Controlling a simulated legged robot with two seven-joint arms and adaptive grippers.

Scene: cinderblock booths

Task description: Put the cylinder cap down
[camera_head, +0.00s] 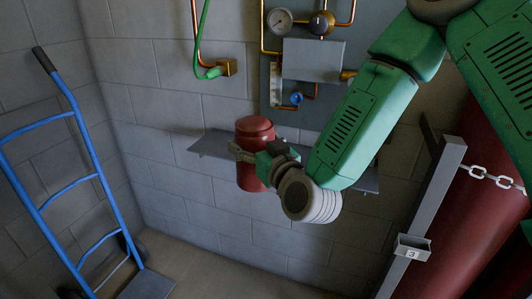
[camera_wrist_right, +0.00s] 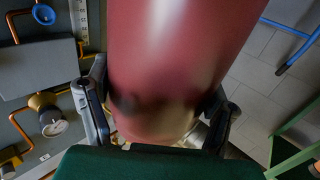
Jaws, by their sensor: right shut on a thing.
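The dark red cylinder cap (camera_head: 254,128) stands upright in the head view, in front of the grey wall shelf (camera_head: 207,144). It hides part of the shelf, and I cannot tell whether it touches it. My right gripper (camera_head: 248,156) is shut around the cap's side. In the right wrist view the cap (camera_wrist_right: 185,50) fills the middle, with a finger of my right gripper (camera_wrist_right: 160,105) on each side of it. My left gripper is not in view.
A gas panel with a gauge (camera_head: 280,20) and grey box (camera_head: 313,60) is above the shelf. A blue hand truck (camera_head: 85,150) stands left. A large red cylinder (camera_head: 470,230) with a chain (camera_head: 495,177) and grey post (camera_head: 425,210) is right. The shelf's left end looks bare.

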